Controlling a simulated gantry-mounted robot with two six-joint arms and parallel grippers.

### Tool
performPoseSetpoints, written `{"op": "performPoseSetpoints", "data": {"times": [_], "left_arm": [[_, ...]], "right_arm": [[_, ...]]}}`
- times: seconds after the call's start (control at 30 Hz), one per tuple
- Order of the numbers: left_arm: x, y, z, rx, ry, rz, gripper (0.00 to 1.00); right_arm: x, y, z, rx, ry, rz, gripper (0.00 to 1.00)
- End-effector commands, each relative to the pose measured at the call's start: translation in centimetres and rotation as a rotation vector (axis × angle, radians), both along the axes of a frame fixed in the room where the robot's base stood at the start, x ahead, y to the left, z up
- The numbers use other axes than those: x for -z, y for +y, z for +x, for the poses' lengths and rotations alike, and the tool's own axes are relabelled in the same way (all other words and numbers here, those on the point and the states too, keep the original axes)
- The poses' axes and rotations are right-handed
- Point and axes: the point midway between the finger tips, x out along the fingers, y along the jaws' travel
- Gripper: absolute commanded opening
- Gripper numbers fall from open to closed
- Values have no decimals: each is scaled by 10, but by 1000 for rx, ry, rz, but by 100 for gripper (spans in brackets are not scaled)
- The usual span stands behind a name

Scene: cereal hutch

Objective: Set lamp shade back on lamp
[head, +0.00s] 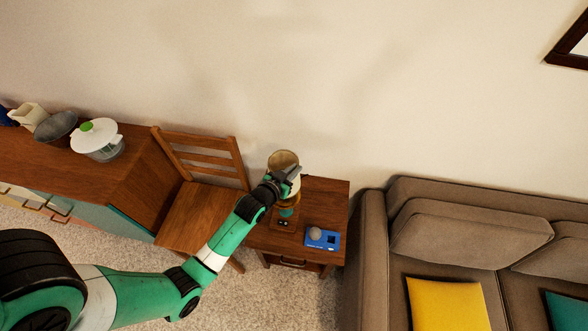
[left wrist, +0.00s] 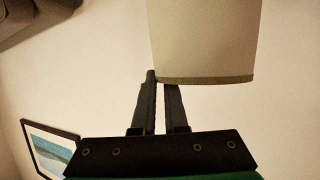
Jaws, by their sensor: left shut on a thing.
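The lamp shade (head: 284,160) is cream and open-topped. It shows in the head view above the side table, at the end of my left arm. My left gripper (head: 284,183) is shut on the shade at its near side. In the left wrist view the shade (left wrist: 203,40) fills the upper right, its darker lower rim beside the fingers (left wrist: 160,90); it hides part of one finger. The lamp (head: 288,211), with a teal body, stands on the side table below the gripper. My gripper and the shade cover its top, so I cannot tell whether they touch. My right gripper is not in view.
The wooden side table (head: 332,196) also holds a blue box (head: 322,238) with a small round grey thing by it. A wooden chair (head: 197,212) stands left, a brown sofa (head: 470,232) right. A sideboard (head: 120,190) with dishes is at far left.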

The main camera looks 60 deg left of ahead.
Motion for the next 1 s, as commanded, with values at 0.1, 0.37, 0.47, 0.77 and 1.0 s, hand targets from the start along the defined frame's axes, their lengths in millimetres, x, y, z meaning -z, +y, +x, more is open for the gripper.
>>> {"op": "performPoseSetpoints", "data": {"times": [0.1,0.37,0.47,0.77,1.0], "left_arm": [[6,0,0,0,-1,0,0],[15,0,0,0,0,0,0],[18,0,0,0,0,0,0],[29,0,0,0,0,0,0],[37,0,0,0,0,0,0]], "right_arm": [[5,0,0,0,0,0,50],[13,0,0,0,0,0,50],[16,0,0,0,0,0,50],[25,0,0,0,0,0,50],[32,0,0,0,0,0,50]]}}
